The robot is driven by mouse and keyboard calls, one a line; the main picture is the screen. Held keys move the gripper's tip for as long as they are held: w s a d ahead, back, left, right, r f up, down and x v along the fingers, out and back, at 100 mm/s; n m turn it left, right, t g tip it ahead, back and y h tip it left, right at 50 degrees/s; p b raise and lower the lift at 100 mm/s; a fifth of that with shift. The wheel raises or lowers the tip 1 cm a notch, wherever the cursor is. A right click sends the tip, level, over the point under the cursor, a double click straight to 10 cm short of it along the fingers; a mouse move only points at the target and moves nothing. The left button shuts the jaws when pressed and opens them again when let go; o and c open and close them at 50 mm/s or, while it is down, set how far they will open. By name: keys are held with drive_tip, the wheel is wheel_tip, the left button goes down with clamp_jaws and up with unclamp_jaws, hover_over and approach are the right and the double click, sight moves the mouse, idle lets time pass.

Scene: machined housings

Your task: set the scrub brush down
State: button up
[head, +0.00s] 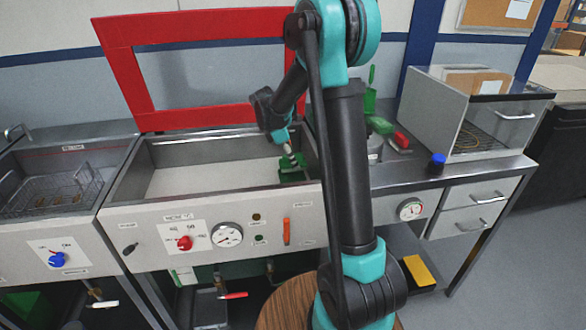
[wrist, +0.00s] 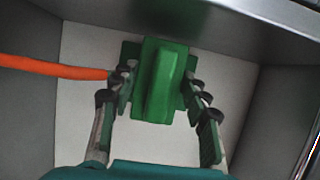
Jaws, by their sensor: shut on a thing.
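The scrub brush looks like a green block with a raised ridge (wrist: 162,82) in the wrist view. It sits between the two fingers of my gripper (wrist: 160,88), which are shut on it from both sides. In the head view, my gripper (head: 290,160) reaches down into the right end of the metal basin (head: 215,180), and the green block shows at its tip (head: 291,175). The pale basin floor lies behind the block in the wrist view. I cannot tell whether the block touches the floor; its underside is hidden.
An orange bar (wrist: 55,69) runs from the left to my left finger in the wrist view. A red frame (head: 125,75) stands behind the basin. A wire basket (head: 60,190) is at left. A blue-capped item (head: 437,163) and a grey box (head: 480,110) are right.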

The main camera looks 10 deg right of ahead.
drive_tip(key=shift+f, duration=2)
drive_tip(key=shift+f, duration=0.15)
drive_tip(key=o, duration=1.2)
drive_tip(key=shift+o, duration=0.2)
drive_tip(key=v, duration=1.2)
